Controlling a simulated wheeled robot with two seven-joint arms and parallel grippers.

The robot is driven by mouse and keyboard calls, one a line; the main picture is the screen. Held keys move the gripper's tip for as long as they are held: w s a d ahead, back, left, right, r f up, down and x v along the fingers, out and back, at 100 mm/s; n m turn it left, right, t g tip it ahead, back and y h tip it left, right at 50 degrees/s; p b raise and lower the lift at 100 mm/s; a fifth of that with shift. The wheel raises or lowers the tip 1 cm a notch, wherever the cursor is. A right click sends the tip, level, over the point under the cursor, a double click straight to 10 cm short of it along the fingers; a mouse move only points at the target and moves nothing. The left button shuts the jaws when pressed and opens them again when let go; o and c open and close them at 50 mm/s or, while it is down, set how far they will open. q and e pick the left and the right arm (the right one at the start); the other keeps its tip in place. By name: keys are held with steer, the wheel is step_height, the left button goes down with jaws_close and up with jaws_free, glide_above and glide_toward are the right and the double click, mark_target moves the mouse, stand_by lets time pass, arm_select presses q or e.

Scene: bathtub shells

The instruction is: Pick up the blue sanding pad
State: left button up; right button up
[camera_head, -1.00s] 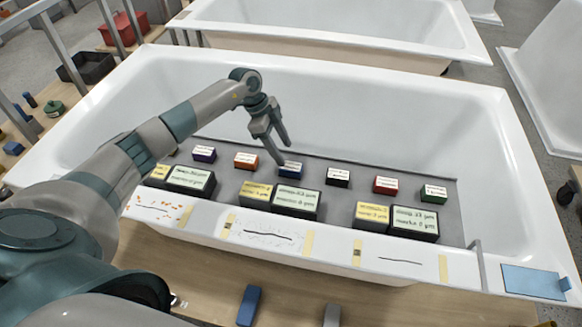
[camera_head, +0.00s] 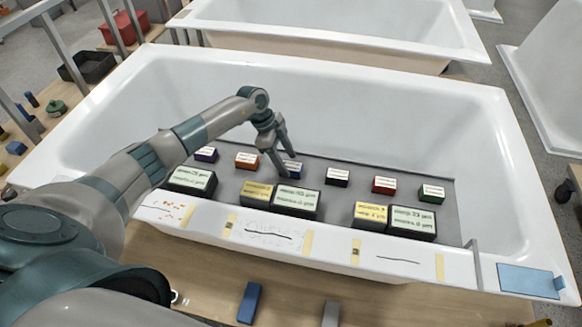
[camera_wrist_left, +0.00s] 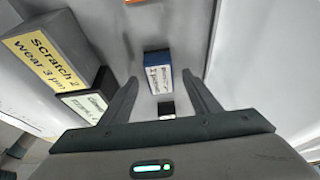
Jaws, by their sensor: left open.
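The blue sanding pad (camera_head: 292,169) is a small block with a white label, in the middle of the row of pads in the tub. It also shows in the left wrist view as a blue block with a white printed face (camera_wrist_left: 157,72). My left gripper (camera_head: 288,167) is open and empty, just over the pad, and its fingers partly cover the pad in the head view. In the left wrist view the fingertips (camera_wrist_left: 159,80) appear on either side of the pad, with gaps left and right. I cannot tell the remaining height. My right gripper is not in view.
An orange pad (camera_head: 247,160) and a black pad (camera_head: 337,177) flank it. Larger labelled blocks (camera_head: 297,201) stand nearer, by the tub rim (camera_head: 330,253). A plain blue block (camera_head: 249,303) lies outside, in front of the tub.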

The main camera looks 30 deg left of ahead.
arm_select(q)
steer(key=shift+d+f, duration=0.25)
steer(key=shift+f, duration=0.25)
steer(key=shift+d+f, duration=0.1)
steer(key=shift+f, duration=0.15)
steer(key=shift+w+f, duration=0.1)
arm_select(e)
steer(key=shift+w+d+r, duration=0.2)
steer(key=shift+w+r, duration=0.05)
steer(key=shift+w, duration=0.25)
arm_select(q)
steer(key=c, duration=1)
steer(key=shift+c, duration=0.8)
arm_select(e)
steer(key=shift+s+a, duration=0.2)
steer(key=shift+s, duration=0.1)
